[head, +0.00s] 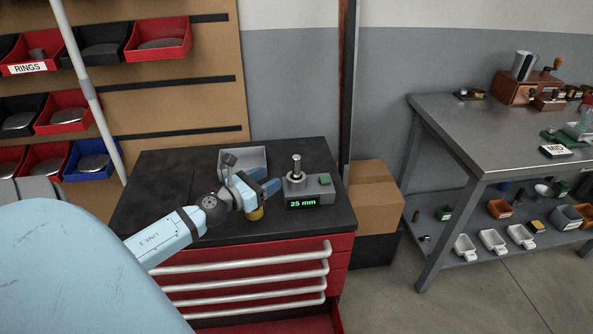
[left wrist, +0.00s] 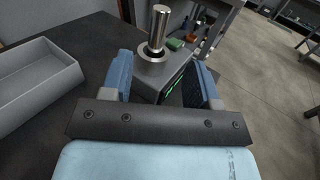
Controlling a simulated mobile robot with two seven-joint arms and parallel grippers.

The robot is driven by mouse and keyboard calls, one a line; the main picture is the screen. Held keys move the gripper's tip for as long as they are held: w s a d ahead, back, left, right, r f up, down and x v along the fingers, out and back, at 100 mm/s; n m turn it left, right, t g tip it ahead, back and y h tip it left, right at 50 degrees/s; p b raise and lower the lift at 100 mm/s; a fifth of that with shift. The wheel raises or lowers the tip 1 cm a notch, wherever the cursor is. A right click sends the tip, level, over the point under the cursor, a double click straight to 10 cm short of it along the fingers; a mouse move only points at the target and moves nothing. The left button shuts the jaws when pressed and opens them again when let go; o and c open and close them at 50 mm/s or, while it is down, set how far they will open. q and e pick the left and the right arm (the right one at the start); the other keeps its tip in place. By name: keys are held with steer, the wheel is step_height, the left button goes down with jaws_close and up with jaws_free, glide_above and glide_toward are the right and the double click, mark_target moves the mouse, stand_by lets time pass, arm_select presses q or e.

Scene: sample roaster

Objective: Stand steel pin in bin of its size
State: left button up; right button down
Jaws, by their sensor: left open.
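The steel pin (head: 297,167) stands upright on the grey gauge (head: 318,188), whose green display reads 25 mm. In the left wrist view the pin (left wrist: 158,27) rises from a round seat on the gauge, beyond and between my fingers. My left gripper (head: 273,187) is open and empty just left of the gauge; its blue fingers also show in the left wrist view (left wrist: 162,80). Red, black and blue bins hang on the board at the left, including a red bin (head: 158,40) at the top. A label there reads RINGS. My right gripper is not in view.
A grey tray (head: 257,158) sits on the dark cabinet top (head: 160,190), behind my left gripper. A yellow object (head: 255,214) is partly hidden under the gripper. A cardboard box (head: 374,190) stands right of the cabinet. A metal bench (head: 450,125) stands farther right.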

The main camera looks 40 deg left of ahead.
mark_target(293, 164)
arm_select(q)
steer(key=w, duration=0.7)
steer(key=w+p, duration=0.1)
steer(key=w, duration=0.2)
steer(key=shift+w+d, duration=0.35)
steer(key=shift+d, duration=0.05)
jaws_close()
